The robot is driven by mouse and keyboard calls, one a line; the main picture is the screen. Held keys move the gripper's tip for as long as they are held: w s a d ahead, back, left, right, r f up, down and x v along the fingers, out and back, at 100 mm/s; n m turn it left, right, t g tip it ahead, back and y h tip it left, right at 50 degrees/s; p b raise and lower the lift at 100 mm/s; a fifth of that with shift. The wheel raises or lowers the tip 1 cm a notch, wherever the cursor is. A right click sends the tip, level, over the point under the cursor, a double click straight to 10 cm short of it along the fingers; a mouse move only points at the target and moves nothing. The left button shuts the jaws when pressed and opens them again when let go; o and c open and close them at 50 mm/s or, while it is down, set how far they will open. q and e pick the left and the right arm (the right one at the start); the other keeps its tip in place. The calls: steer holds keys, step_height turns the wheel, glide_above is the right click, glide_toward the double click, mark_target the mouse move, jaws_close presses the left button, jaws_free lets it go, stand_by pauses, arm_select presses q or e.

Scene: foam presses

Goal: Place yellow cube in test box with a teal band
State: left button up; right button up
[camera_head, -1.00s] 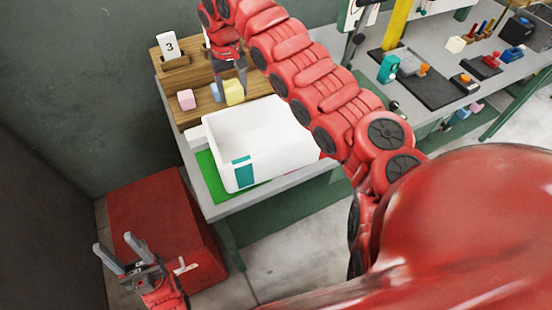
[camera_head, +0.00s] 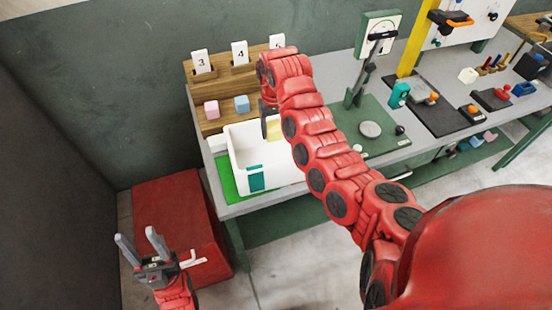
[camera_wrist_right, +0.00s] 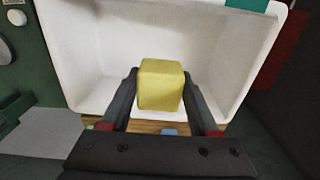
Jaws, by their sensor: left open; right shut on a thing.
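The yellow cube (camera_wrist_right: 160,86) is between the fingers of my right gripper (camera_wrist_right: 161,92), which is shut on it. In the head view the cube (camera_head: 274,129) shows partly behind my right gripper (camera_head: 267,112), over the back part of the white test box. The white test box (camera_head: 236,160) with a teal band (camera_head: 257,181) stands on the bench. The box's white wall (camera_wrist_right: 70,60) and teal band (camera_wrist_right: 246,5) also show in the right wrist view, around and below the cube. My left gripper (camera_head: 142,247) is open and empty at the lower left.
A pink cube (camera_head: 211,109) and a blue cube (camera_head: 242,103) sit on the wooden rack behind the box, under number cards. A red block (camera_head: 176,215) stands on the floor left of the bench. A press (camera_head: 369,128) stands to the right of the box.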

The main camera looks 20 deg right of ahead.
steer(key=b, duration=0.3)
glide_toward(276, 155)
steer(key=s, duration=0.1)
steer(key=s+a+f, duration=0.1)
steer(key=s, duration=0.1)
steer(key=shift+f, duration=0.1)
steer(key=shift+f+p, duration=0.3)
steer(key=shift+p, duration=0.05)
steer(key=shift+f, duration=0.7)
steer(key=shift+f+p, duration=0.3)
steer(key=shift+f, duration=0.05)
steer(key=shift+s+f, duration=0.1)
steer(key=shift+f, duration=0.45)
steer(key=shift+f+p, duration=0.3)
steer(key=shift+f, duration=0.1)
steer(key=shift+f, duration=0.1)
